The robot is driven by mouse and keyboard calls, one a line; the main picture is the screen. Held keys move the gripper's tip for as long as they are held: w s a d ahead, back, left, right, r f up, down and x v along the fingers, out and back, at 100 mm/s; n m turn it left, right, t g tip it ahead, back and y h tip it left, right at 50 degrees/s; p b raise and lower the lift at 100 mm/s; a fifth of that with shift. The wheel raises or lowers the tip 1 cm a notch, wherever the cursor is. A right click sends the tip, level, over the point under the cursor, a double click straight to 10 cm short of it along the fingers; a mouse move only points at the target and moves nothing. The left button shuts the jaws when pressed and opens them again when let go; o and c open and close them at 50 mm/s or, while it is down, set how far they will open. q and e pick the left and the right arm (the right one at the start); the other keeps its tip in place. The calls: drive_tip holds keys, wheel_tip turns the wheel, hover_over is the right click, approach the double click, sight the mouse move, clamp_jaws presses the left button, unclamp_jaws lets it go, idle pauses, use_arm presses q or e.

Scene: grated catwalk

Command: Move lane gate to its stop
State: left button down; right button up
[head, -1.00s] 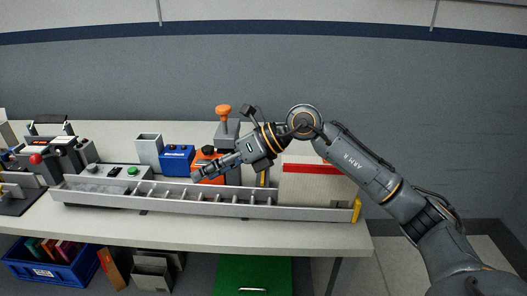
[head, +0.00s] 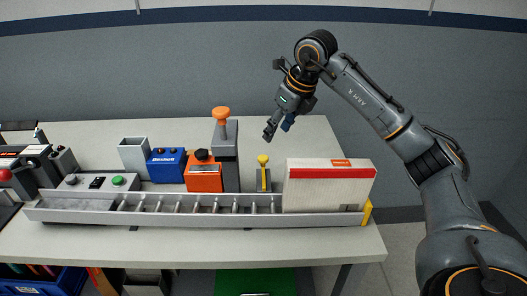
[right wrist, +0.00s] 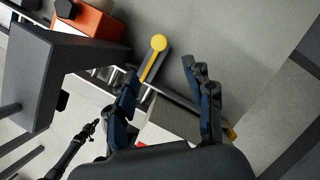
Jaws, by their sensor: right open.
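A small yellow-knobbed lever (head: 263,161) on a grey bracket stands behind the roller lane (head: 200,219), just left of the white box; it looks like the lane gate. In the right wrist view the yellow lever (right wrist: 157,46) shows just beyond and between my fingertips, apart from them. My right gripper (head: 278,128) is open and empty, above the back of the table, behind and above the lever. Its two fingers are spread in the wrist view (right wrist: 161,73). A yellow end piece (head: 367,213) sits at the lane's right end. My left gripper is not seen.
A white box with a red stripe (head: 327,191) stands at the lane's right end. Left of the lever stand a grey post with an orange knob (head: 221,114), an orange box (head: 204,179) and a blue box (head: 166,166). The table behind the white box is clear.

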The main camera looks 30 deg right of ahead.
hover_over(264, 158)
drive_tip(key=s, duration=0.2)
wheel_tip(264, 158, down, 6)
drive_tip(key=x, duration=0.3)
drive_tip(key=p+x, duration=0.1)
drive_tip(key=shift+d+f, duration=0.25)
drive_tip(key=shift+c, duration=1)
clamp_jaws()
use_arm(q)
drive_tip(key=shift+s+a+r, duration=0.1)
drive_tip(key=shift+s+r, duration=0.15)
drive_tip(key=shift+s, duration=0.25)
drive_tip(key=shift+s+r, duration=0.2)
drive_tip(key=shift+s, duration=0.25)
use_arm(e)
drive_tip(key=shift+a+f, duration=0.1)
